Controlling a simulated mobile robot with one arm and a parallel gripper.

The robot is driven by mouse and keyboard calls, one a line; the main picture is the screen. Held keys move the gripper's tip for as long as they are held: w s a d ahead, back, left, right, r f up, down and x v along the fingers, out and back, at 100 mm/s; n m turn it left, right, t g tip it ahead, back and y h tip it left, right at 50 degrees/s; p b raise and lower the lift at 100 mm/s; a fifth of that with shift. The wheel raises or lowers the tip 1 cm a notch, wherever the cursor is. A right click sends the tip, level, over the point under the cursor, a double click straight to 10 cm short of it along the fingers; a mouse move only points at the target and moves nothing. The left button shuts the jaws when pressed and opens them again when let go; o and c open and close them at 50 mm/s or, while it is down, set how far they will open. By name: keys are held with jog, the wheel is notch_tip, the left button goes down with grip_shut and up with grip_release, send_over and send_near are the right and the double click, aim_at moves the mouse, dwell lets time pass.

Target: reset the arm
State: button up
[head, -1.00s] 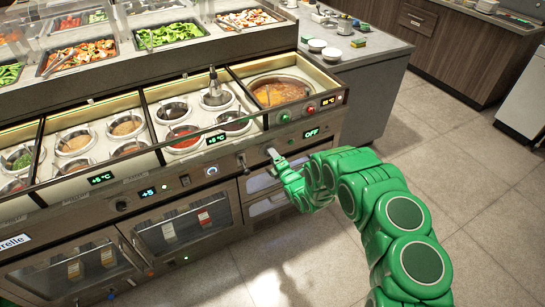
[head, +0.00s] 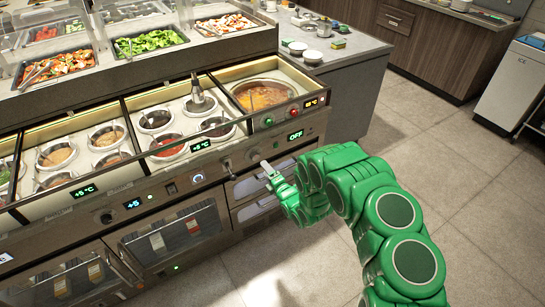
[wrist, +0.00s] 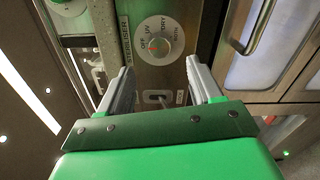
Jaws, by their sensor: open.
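My gripper (head: 268,170) is in front of the counter's front panel, below the green "OFF" display (head: 296,136). It is open and empty. In the wrist view, its two grey fingers (wrist: 158,75) stand well apart, with a steel panel (wrist: 172,78) beyond them. A small metal fitting (wrist: 158,98) shows between the fingers. My green arm reaches in from the lower right of the head view. I cannot tell the exact gap between fingertips and panel.
The counter holds several sauce wells (head: 168,146) and a large pot of orange-brown soup (head: 262,95). Glass-fronted cabinets (head: 174,238) lie below. A grey side counter (head: 345,62) with bowls stands behind. The tiled floor (head: 470,170) at right is clear.

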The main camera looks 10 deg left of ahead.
jog(key=w+d+r+m+h, duration=0.35)
jog(key=d+r, duration=0.25)
jog(key=d, duration=0.2)
jog(key=w+d+r+m+h, duration=0.35)
jog(key=w+d+r, duration=0.2)
jog(key=d, duration=0.25)
jog(key=s+d+r+m+g+h, duration=0.2)
jog(key=s+d+r+m+h, duration=0.15)
jog(key=d+r, duration=0.4)
jog(key=s+d+r+m+g+h, duration=0.1)
jog(key=s+d+r+m+h, duration=0.3)
jog(key=d+r, duration=0.35)
jog(key=s+d+r+m+g, duration=0.2)
jog(key=s+d+r+m, duration=0.15)
jog(key=s, duration=0.65)
jog(key=s+d+r+m+g, duration=0.25)
jog(key=s+r+m, duration=0.25)
jog(key=s, duration=0.5)
jog(key=s+r+m+g+y, duration=0.1)
jog(key=s+r+m+g, duration=0.1)
jog(key=s, duration=1.4)
jog(key=s+a+r+m+g, duration=0.1)
jog(key=s+r+m+g, duration=0.2)
jog(key=s, duration=1.4)
jog(key=shift+s+a+m+g+y, duration=0.15)
jog(key=shift+s+m+g+y, duration=0.35)
jog(key=shift+g, duration=0.55)
